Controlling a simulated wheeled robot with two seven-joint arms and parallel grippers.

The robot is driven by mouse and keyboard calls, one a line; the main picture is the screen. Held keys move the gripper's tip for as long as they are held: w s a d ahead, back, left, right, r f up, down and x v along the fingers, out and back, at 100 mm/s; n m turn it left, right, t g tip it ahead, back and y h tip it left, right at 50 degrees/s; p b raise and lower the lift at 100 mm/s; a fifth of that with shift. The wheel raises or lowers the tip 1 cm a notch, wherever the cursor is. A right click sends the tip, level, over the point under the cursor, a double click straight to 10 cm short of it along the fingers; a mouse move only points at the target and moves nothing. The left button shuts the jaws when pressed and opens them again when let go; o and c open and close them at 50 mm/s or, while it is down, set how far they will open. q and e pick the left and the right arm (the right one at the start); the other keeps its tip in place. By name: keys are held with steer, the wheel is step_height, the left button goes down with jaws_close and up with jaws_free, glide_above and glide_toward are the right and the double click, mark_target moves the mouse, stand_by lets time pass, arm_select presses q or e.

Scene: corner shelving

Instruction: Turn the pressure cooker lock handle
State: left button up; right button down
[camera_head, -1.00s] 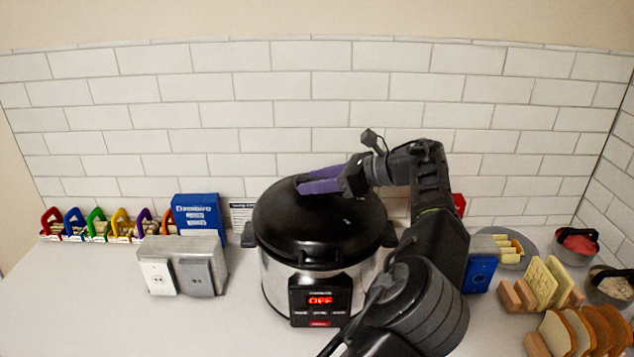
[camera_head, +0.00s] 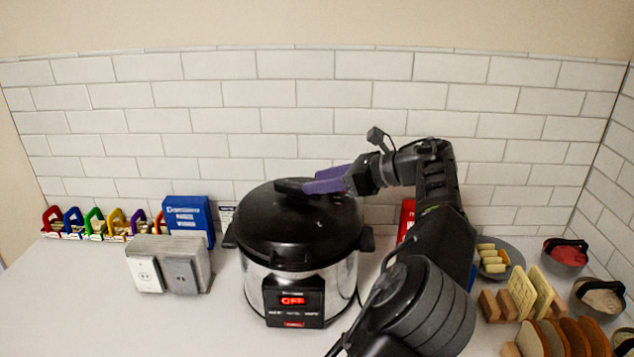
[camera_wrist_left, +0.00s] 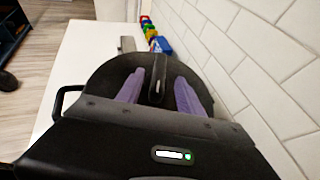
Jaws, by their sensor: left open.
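The pressure cooker (camera_head: 300,240) stands upright on the counter, with a black domed lid and a steel body. Its lock handle (camera_head: 290,186) is a black bar on top of the lid. My left gripper (camera_head: 310,184) has purple fingers and reaches over the lid from the right. In the left wrist view the handle (camera_wrist_left: 158,80) lies between the two parted fingers (camera_wrist_left: 159,78), with a gap on each side. The gripper is open and holds nothing. In the head view the fingers hide part of the lid's right side. My right gripper is not in view.
A blue box (camera_head: 189,217) and grey and white blocks (camera_head: 168,265) stand left of the cooker. Coloured clips (camera_head: 97,222) line the wall. Bread slices (camera_head: 565,338), cheese slices (camera_head: 530,290) and bowls (camera_head: 566,254) are at the right. The tiled wall is close behind. The left front counter is clear.

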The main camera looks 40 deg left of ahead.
mark_target(299, 184)
arm_select(q)
steer(key=shift+x, duration=3.9)
steer(key=shift+r, duration=0.1)
jaws_close()
